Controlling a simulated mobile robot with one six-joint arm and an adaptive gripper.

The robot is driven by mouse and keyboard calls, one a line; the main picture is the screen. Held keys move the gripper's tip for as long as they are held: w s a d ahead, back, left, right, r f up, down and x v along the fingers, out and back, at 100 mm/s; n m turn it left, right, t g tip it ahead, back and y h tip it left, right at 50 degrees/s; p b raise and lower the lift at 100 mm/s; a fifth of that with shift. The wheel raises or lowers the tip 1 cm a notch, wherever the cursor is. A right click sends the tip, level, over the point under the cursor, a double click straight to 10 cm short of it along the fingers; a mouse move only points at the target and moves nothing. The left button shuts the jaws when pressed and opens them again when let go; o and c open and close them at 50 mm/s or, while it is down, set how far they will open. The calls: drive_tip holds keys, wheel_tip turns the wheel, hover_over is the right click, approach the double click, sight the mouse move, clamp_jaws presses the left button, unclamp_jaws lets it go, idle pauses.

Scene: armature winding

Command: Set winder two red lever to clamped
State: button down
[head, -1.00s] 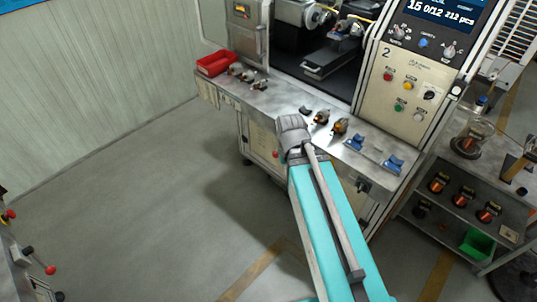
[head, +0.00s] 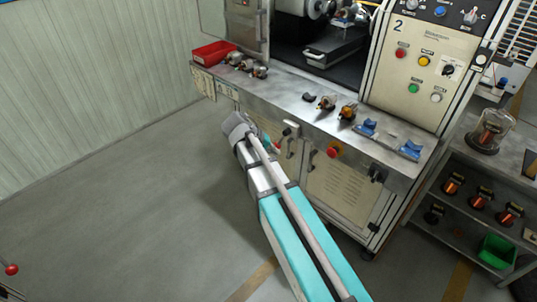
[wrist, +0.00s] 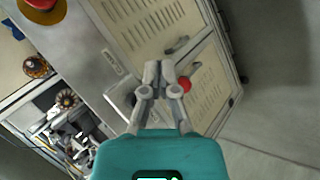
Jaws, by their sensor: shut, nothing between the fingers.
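Winder two stands in the head view, marked with a "2" on its control panel (head: 424,70). The red lever's ball end (head: 277,147) shows at the cabinet front below the worktop, just beside my arm's end. It also shows in the wrist view as a red ball (wrist: 184,85), right of my fingertips. My gripper (wrist: 158,70) is shut and empty, with its fingertips close together in front of the cabinet doors. I cannot tell whether it touches the lever. The lever's shaft is largely hidden by my gripper. In the head view my wrist covers most of the gripper.
A red emergency button (head: 335,150) sits on the cabinet front to the right. The worktop (head: 290,98) above holds armatures, blue holders and a red bin (head: 213,53). A shelf cart (head: 460,185) stands at right.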

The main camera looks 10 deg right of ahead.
sight(281, 140)
drive_tip(key=w+a+f+t+h+b, duration=0.2)
drive_tip(key=w+a+f+h+b, duration=0.1)
drive_tip(key=w+a+b, duration=0.3)
drive_tip(key=w+a+f+t+h+b, duration=0.2)
drive_tip(key=w+a+b, duration=0.4)
drive_tip(key=b, duration=0.4)
drive_tip(key=shift+w+a+f+m+h, duration=0.2)
drive_tip(key=shift+a+f+m+h, duration=0.25)
drive_tip(key=shift+h, duration=0.75)
drive_tip(key=s+f+b+x, duration=0.1)
drive_tip(key=s+b+x, duration=0.1)
drive_tip(key=x, duration=1)
drive_tip(key=shift+d+b, duration=0.35)
drive_tip(key=shift+d, duration=0.3)
drive_tip(key=shift+s+f, duration=0.1)
drive_tip(key=shift+s, duration=0.05)
